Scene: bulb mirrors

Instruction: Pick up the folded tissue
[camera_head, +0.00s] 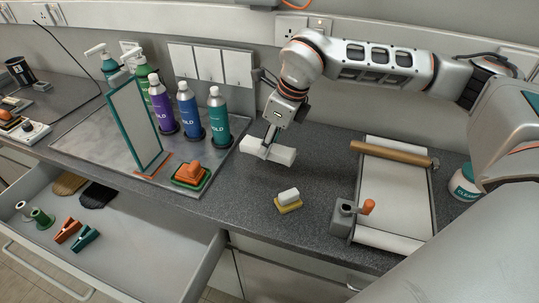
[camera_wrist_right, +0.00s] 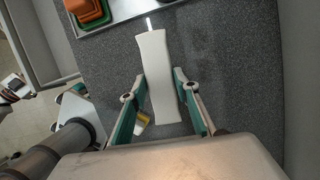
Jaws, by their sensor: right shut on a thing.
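The folded tissue (camera_head: 282,155) is a long, flat white piece. My right gripper (camera_head: 266,145) is shut on it and holds it over the dark countertop, right of the bottles. In the right wrist view the tissue (camera_wrist_right: 156,60) runs lengthwise between the two green-sided fingers of the gripper (camera_wrist_right: 160,86). Its far end reaches toward the metal tray's edge. The gap between tissue and countertop is hard to judge.
A white and yellow block (camera_head: 288,200) lies on the counter below the gripper. A roller board (camera_head: 395,195) is to the right. A tray (camera_head: 95,150) holds spray bottles, a framed mirror (camera_head: 135,122) and stacked orange and green pieces (camera_head: 192,173). An open drawer (camera_head: 130,245) is at front left.

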